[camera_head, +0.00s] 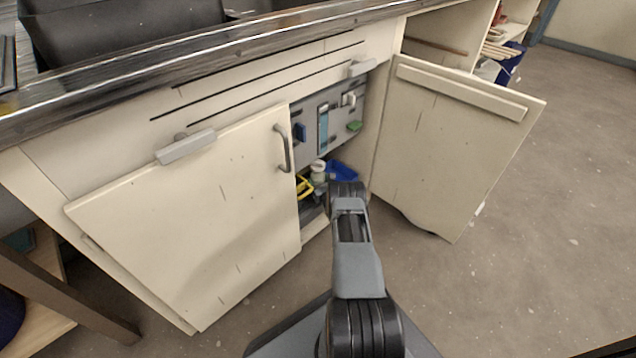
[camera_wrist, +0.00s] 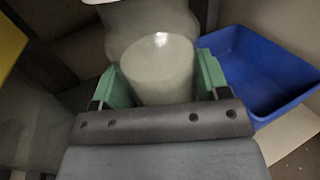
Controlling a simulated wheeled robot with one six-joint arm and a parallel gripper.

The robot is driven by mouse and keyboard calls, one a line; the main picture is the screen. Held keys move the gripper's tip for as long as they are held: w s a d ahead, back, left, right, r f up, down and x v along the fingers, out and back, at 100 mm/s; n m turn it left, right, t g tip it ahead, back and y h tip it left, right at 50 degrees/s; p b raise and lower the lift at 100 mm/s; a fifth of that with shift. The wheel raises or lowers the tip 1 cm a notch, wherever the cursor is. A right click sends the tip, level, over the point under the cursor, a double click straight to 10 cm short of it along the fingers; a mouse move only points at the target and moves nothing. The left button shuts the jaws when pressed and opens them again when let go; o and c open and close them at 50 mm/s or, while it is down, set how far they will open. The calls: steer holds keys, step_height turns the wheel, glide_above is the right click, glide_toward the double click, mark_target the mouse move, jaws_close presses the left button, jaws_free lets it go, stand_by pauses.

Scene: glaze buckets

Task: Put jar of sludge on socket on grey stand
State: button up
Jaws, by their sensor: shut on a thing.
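In the wrist view, my gripper (camera_wrist: 155,90) has green pads closed on both sides of a pale, cloudy jar (camera_wrist: 157,72). A wider pale shape shows just beyond the jar, and I cannot tell whether it is part of it. In the head view, my arm reaches into the open cupboard, and its own links mostly hide the gripper. A small whitish thing (camera_head: 318,168), likely the jar, shows just past the arm's end. I cannot make out the grey stand or its socket clearly in either view.
A blue tray (camera_wrist: 255,70) is close to the right of the gripper. A yellow thing (camera_head: 304,187) is left of the arm. The left cupboard door (camera_head: 190,220) is near the arm; the right door (camera_head: 450,140) stands open. A grey panel (camera_head: 325,118) is inside.

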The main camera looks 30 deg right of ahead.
mark_target(320, 182)
steer(key=o, duration=1.2)
steer(key=shift+s+a+r+p, duration=0.1)
steer(key=shift+r+p, duration=0.05)
steer(key=shift+p, duration=0.15)
steer(key=p+v, duration=0.1)
steer(key=v, duration=0.1)
steer(key=shift+s+r+p, duration=0.15)
steer(key=shift+s+p, duration=0.1)
steer(key=shift+p, duration=0.1)
steer(key=shift+s+a+r+p, duration=0.1)
steer(key=shift+s+r+p, duration=0.2)
steer(key=shift+p, duration=0.5)
steer(key=p+v, duration=0.8)
steer(key=p, duration=0.5)
steer(key=shift+s+f+p, duration=0.25)
steer(key=shift+f+p, duration=0.15)
steer(key=shift+f, duration=0.1)
steer(key=shift+a, duration=0.15)
